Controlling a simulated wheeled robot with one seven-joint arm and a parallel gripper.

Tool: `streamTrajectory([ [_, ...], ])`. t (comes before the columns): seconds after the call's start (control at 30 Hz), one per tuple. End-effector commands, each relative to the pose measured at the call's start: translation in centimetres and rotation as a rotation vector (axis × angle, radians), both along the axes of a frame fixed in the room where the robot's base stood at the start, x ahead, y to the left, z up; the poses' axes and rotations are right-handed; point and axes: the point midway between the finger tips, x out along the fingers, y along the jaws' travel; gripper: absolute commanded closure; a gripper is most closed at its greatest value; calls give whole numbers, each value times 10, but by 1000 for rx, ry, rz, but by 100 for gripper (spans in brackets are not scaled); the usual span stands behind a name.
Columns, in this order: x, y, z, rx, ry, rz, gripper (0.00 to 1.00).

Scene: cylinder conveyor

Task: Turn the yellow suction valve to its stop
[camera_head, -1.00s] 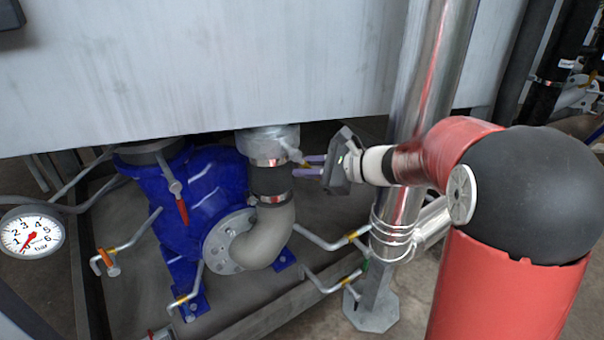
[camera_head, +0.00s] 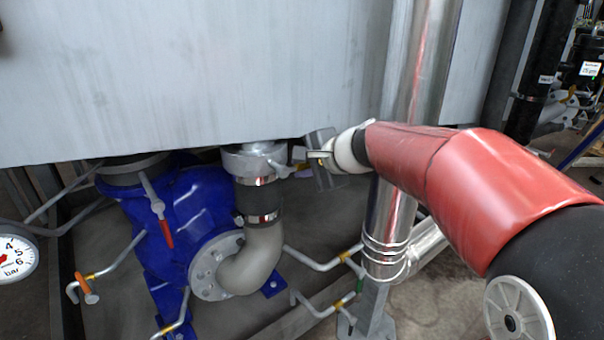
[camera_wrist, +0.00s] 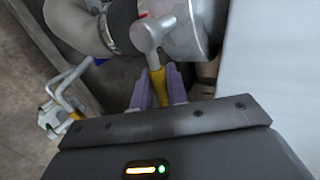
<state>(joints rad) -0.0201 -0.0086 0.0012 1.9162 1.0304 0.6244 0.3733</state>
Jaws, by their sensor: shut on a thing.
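The yellow suction valve handle (camera_wrist: 158,88) runs from a grey lever hub (camera_wrist: 153,32) in the wrist view. My gripper (camera_wrist: 157,76) has its two purple fingers on either side of the handle and is shut on it. In the head view my gripper (camera_head: 299,168) is at the right side of the grey valve body (camera_head: 240,163), above the bent grey pipe. The handle's yellow part is mostly hidden by the gripper there. I cannot tell how far the handle stands from its stop.
A blue pump (camera_head: 180,205) stands left of the grey elbow pipe (camera_head: 259,255). A red-handled lever (camera_head: 164,230) is in front of it. A shiny vertical pipe (camera_head: 385,215) stands close behind my arm. A grey tank wall (camera_head: 200,70) overhangs the valve. A pressure gauge (camera_head: 12,260) is at far left.

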Motion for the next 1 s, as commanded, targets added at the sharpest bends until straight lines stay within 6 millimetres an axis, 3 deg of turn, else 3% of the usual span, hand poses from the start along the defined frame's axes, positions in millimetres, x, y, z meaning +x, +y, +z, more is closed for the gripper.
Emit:
streamTrajectory([
  [0.8,0,-1,7,-105,-72,0,100],
  [0.83,0,-1,7,-105,-72,0,84],
  [0.97,0,0,7,-105,-71,0,67],
  [1.0,0,0,7,-104,-70,0,67],
])
